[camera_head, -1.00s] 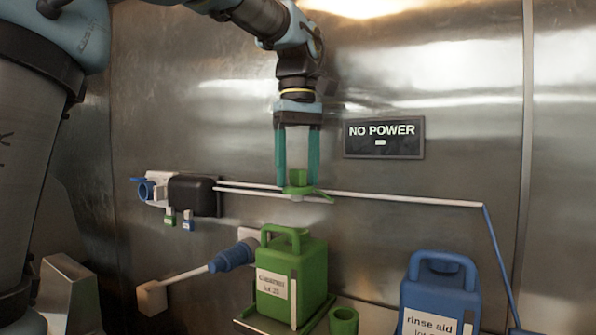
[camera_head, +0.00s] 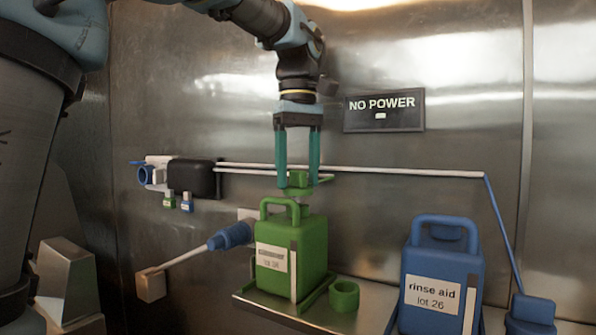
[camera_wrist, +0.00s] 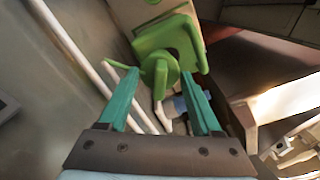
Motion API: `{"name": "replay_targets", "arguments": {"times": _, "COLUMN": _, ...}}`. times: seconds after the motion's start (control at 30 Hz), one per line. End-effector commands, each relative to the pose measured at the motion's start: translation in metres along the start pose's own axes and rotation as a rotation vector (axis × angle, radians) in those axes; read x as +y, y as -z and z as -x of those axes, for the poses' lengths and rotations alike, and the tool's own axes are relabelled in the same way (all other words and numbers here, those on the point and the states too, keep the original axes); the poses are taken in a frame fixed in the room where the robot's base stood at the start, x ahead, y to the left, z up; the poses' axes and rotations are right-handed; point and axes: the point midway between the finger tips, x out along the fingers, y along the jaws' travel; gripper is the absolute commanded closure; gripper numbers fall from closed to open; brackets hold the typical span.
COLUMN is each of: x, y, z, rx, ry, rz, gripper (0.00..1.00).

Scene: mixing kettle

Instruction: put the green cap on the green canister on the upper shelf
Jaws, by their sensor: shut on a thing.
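My gripper (camera_head: 298,178) points down with its teal fingers shut on the green cap (camera_head: 299,189). In the wrist view the cap (camera_wrist: 160,68) sits between the fingertips, with a thin green strip sticking out to one side. The green canister (camera_head: 306,251) stands upright on the shelf (camera_head: 262,311), with a white label and a handle on top. The cap is just above the canister's top, beside the handle. I cannot tell whether the cap touches the neck. The canister (camera_wrist: 182,35) shows behind the cap in the wrist view.
A small green ring-shaped holder (camera_head: 344,295) is right of the green canister. A blue "rinse aid" canister (camera_head: 440,270) stands further right, with a blue cap-like piece (camera_head: 532,311) beside it. White pipes (camera_head: 400,171) run along the wall behind my gripper. A "NO POWER" panel (camera_head: 384,110) hangs above.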

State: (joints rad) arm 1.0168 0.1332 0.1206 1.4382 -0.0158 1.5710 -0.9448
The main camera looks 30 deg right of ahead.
Motion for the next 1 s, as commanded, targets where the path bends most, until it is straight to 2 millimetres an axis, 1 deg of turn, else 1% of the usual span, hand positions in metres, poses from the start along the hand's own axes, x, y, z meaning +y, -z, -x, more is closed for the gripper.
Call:
{"name": "replay_targets", "arguments": {"times": 0.57, "x": 0.0, "y": 0.0, "z": -0.002, "rx": 0.0, "ry": 0.0, "rz": 0.0, "gripper": 0.88}}
{"name": "replay_targets", "arguments": {"times": 1.0, "x": 0.0, "y": 0.001, "z": -0.016, "rx": 0.0, "ry": 0.0, "rz": 0.0, "gripper": 0.88}}
